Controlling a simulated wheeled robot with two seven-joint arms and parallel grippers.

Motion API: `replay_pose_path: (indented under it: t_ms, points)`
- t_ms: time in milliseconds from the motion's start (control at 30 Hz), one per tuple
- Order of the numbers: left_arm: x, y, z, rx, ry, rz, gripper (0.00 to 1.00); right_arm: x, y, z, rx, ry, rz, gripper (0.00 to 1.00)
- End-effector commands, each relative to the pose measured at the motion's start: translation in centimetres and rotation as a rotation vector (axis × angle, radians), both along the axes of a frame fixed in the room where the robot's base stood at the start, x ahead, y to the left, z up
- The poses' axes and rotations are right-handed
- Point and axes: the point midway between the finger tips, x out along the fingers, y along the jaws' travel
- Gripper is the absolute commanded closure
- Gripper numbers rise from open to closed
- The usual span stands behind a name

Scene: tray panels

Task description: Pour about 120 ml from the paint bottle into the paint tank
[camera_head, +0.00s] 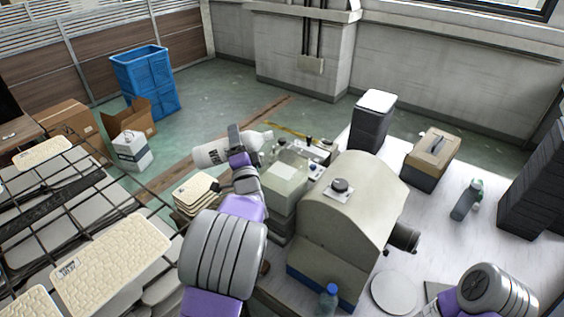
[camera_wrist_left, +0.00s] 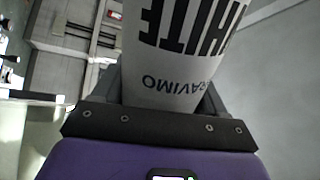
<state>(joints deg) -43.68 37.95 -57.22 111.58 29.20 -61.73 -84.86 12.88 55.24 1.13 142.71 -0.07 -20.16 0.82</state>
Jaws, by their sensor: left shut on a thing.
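The paint bottle (camera_head: 211,153) is white and lies tipped nearly on its side in the air, its neck end pointing right. My left gripper (camera_head: 237,141) is shut around it. The left wrist view shows the bottle (camera_wrist_left: 175,60) between the fingers (camera_wrist_left: 160,105), its label reading "WHITE" upside down. The pale, boxy part of the beige machine (camera_head: 283,179), which looks like the paint tank, is below and right of the bottle. The bottle's mouth is above and apart from it; I cannot tell whether paint is flowing. My right gripper is not in view; only its arm shows at bottom right.
The large beige machine housing (camera_head: 345,205) stands right of my left arm. A clear blue-capped bottle (camera_head: 328,299), a grey bottle (camera_head: 467,199), a tissue box (camera_head: 431,158) and a black bin (camera_head: 373,121) stand around it. A wire rack with panels (camera_head: 110,262) fills the left.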

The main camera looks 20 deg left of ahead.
Motion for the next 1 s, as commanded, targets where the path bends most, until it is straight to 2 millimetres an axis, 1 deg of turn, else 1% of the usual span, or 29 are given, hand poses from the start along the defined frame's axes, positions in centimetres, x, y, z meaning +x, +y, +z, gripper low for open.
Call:
replay_pose_path:
  t_ms: [567, 667, 833, 900, 933, 967, 1000]
  points:
    - [0.0, 0.0, 0.0, 0.001, -0.003, 0.000, 0.84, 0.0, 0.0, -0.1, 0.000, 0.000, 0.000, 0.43]
    - [0.0, 0.0, -0.2, -0.011, -0.010, 0.000, 0.84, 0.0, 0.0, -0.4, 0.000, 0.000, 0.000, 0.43]
    - [0.1, -0.1, -1.0, -0.068, -0.039, -0.001, 0.84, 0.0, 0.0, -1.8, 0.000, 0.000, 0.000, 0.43]
    - [0.3, -0.4, 0.7, -0.141, -0.077, -0.001, 0.84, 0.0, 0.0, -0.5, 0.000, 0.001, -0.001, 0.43]
    - [0.3, -0.5, 1.1, -0.174, -0.093, -0.002, 0.84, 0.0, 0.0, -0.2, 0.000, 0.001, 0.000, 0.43]
    - [0.4, -0.6, 1.6, -0.209, -0.110, -0.002, 0.84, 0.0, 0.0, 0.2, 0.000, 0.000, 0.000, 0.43]
    - [0.6, -0.9, 1.3, -0.264, -0.137, -0.003, 0.84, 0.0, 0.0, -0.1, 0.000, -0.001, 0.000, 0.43]
